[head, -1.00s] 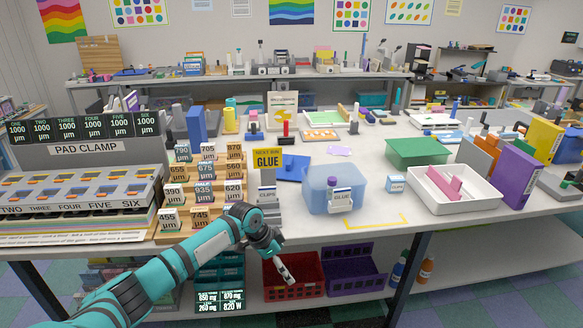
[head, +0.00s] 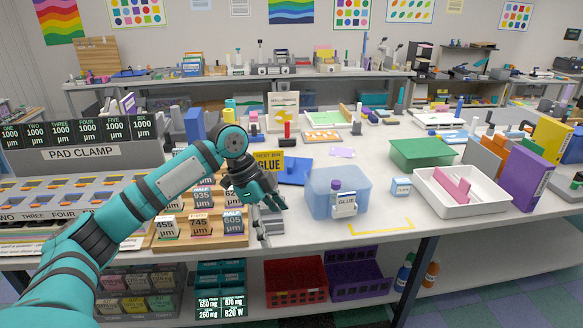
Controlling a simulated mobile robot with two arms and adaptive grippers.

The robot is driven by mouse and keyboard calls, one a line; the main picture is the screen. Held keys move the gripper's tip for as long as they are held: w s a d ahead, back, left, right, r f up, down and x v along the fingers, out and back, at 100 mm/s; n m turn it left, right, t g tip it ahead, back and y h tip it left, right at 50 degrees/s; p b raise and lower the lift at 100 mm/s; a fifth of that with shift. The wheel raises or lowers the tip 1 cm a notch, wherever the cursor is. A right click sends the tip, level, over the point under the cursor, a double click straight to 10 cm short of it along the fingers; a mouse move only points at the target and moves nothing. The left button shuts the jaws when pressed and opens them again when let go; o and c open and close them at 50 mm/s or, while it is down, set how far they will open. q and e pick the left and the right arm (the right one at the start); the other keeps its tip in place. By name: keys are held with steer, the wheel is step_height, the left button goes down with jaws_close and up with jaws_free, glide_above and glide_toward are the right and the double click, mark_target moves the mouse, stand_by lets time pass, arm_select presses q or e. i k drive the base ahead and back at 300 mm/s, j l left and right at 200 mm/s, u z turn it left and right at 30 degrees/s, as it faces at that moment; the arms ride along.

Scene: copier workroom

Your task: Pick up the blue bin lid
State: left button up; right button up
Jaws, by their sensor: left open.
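The blue lid (head: 294,171) lies flat on the white table, behind and to the left of the translucent blue bin (head: 322,198). A bottle labelled GLUE (head: 344,203) shows at the bin's front. My left gripper (head: 264,205) is open and empty, above the table's front part. In the picture it is just left of the bin and lower left of the lid. My right gripper is not in view.
Wooden steps with numbered cards (head: 203,229) stand under my left arm. A small white-blue box (head: 400,187), a white tray (head: 420,197) and a green lid (head: 422,152) lie to the right. Red (head: 295,284) and purple (head: 357,275) crates sit below the tabletop.

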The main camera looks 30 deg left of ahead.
mark_target(294, 166)
steer(key=i+j, duration=1.45)
steer(key=i, duration=0.15)
